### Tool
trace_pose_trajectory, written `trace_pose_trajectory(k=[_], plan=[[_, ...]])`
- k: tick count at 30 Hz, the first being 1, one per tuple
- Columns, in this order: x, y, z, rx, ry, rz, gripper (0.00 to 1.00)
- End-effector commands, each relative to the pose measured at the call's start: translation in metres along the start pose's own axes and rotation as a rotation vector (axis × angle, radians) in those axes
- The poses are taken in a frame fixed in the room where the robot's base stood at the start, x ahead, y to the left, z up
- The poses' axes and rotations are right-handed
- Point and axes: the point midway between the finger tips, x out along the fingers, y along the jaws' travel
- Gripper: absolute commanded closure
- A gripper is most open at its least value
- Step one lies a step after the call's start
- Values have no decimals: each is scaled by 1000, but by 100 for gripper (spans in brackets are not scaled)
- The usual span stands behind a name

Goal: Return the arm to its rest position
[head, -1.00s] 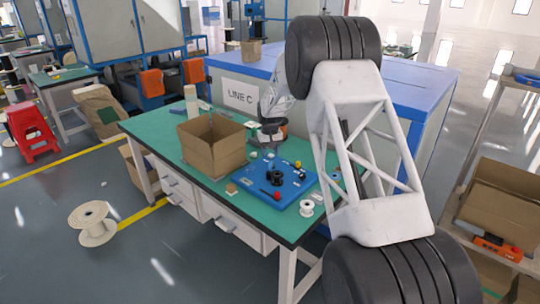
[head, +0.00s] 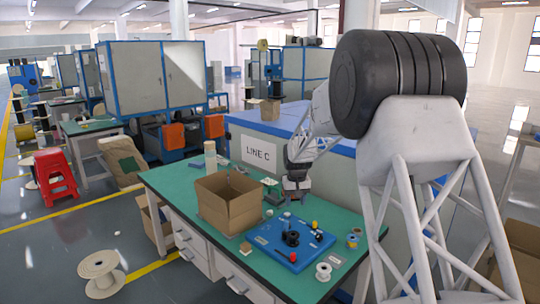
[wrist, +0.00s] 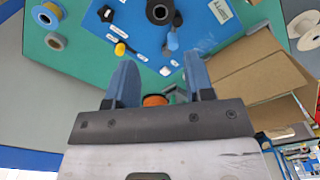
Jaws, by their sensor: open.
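My gripper (head: 297,194) is above the far side of the green workbench, between the cardboard box and the blue board. In the wrist view my gripper (wrist: 163,75) shows two blue fingers apart, with nothing held between them. The blue board (head: 318,243) lies on the bench just in front of the gripper and carries black round parts (head: 290,238), a red knob (head: 293,257) and a yellow part. My arm's upper links rise at the right of the head view.
An open cardboard box (head: 228,207) stands on the green bench (head: 170,187) left of the board. A blue cabinet marked LINE C (head: 256,150) stands behind. A large reel (head: 100,272) is on the floor.

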Motion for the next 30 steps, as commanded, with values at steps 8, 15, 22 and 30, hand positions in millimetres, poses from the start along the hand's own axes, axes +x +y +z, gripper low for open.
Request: trace_pose_trajectory(k=[8,15,22,30], plan=[[-55,6,60,20,24,3,52],[-92,10,115,36,42,5,52],[-123,12,170,53,61,8,52],[-151,13,237,73,82,10,52]])
